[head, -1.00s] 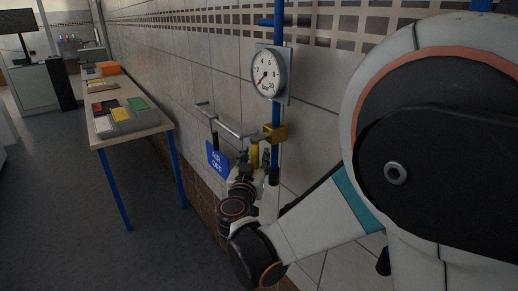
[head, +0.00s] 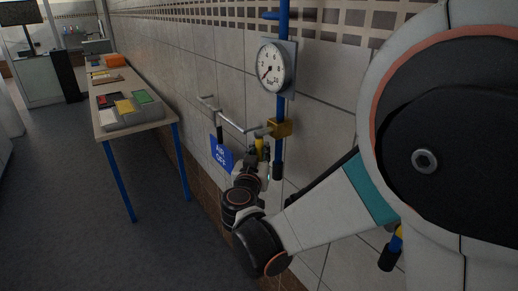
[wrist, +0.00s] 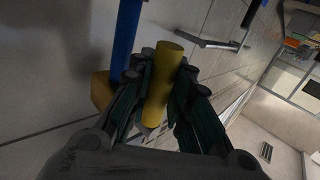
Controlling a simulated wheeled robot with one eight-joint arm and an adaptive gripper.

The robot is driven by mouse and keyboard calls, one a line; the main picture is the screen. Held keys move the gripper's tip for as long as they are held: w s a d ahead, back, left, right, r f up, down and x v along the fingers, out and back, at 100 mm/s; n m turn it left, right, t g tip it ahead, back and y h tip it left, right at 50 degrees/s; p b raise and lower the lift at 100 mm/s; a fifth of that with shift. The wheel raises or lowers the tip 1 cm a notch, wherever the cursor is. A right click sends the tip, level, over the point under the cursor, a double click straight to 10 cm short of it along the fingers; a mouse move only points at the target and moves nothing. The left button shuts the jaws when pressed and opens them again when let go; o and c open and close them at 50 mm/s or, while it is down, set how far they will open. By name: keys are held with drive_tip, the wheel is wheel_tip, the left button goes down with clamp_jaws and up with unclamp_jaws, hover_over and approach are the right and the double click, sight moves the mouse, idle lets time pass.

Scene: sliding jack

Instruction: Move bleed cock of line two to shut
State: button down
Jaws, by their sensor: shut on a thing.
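The yellow handle of the bleed cock (wrist: 162,85) stands between the two fingers of my gripper (wrist: 165,92) in the wrist view, and the fingers are closed on it. In the head view the yellow handle (head: 260,146) shows just above my gripper (head: 254,166), beside the blue pipe (head: 279,110). The brass block (head: 280,128) sits on the pipe just above. My wrist and fingers hide the handle's lower part. I cannot read a line number on it.
A round pressure gauge (head: 272,69) is mounted above. A metal bar (head: 229,117) with a blue AIR OFF tag (head: 221,154) runs along the tiled wall at the left. A table (head: 136,129) with coloured items stands further left. The floor (head: 75,220) is open.

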drive_tip(key=s+d+r+n+g+h+p, duration=0.3)
drive_tip(key=r+n+g+p, duration=0.3)
drive_tip(key=g+p, duration=0.5)
drive_tip(key=shift+s+n+g+h, duration=0.45)
drive_tip(key=shift+s+n, duration=0.35)
drive_tip(key=shift+n, duration=0.4)
drive_tip(key=shift+r, duration=0.15)
drive_tip(key=c, duration=1.5)
unclamp_jaws()
drive_tip(key=shift+o, duration=0.2)
drive_tip(key=v, duration=1.2)
drive_tip(key=shift+a, duration=0.15)
